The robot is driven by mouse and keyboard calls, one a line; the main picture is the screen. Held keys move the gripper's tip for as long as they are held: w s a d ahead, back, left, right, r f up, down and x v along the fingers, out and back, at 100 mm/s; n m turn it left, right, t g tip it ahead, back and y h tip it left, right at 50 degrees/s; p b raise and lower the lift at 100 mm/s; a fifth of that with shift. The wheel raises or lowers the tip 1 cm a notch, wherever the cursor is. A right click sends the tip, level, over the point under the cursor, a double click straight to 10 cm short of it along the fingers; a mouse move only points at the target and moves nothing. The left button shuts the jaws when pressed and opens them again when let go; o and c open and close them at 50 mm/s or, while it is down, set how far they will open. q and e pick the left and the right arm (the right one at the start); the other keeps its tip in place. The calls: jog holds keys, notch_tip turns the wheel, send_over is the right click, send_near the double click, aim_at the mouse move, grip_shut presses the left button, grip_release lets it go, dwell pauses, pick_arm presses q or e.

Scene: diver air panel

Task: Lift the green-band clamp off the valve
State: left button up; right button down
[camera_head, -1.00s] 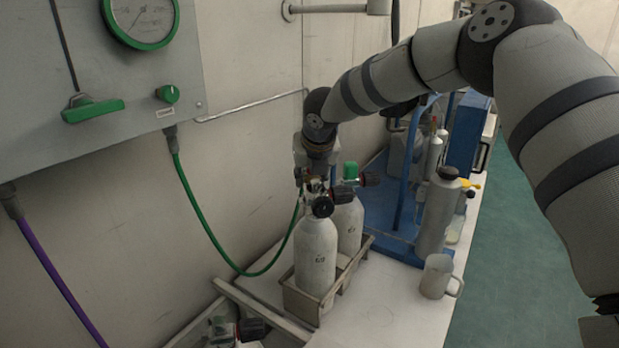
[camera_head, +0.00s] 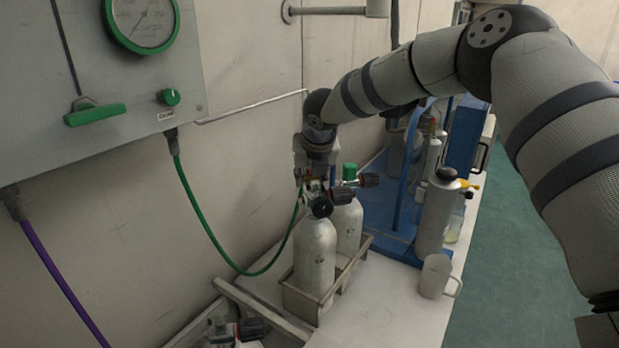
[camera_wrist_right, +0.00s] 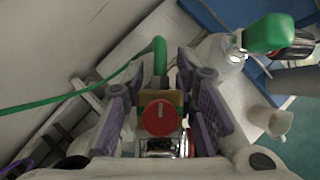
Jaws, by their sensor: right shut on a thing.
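The front grey cylinder (camera_head: 314,255) stands upright in a metal rack, its valve (camera_head: 321,206) at the top. My right gripper (camera_head: 315,182) is over this valve, pointing down. In the right wrist view my right gripper (camera_wrist_right: 162,105) has its purple fingers on both sides of a brass-coloured clamp body with a round red knob (camera_wrist_right: 158,118), shut on it. A green hose (camera_wrist_right: 120,76) runs up to this clamp, and a metal part shows below the knob. The clamp still appears to be at the valve; the contact between them is hidden. My left gripper is out of view.
A second cylinder (camera_head: 347,222) with a green-topped valve stands close behind. A grey mug (camera_head: 436,278) and a tall metal bottle (camera_head: 437,215) stand to the right. The green hose (camera_head: 205,230) hangs from the wall panel (camera_head: 120,140). Another valve (camera_head: 240,332) shows at the bottom edge.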

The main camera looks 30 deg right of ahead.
jog(key=shift+r, duration=0.1)
jog(key=shift+r+p, duration=0.6)
jog(key=shift+r, duration=1.5)
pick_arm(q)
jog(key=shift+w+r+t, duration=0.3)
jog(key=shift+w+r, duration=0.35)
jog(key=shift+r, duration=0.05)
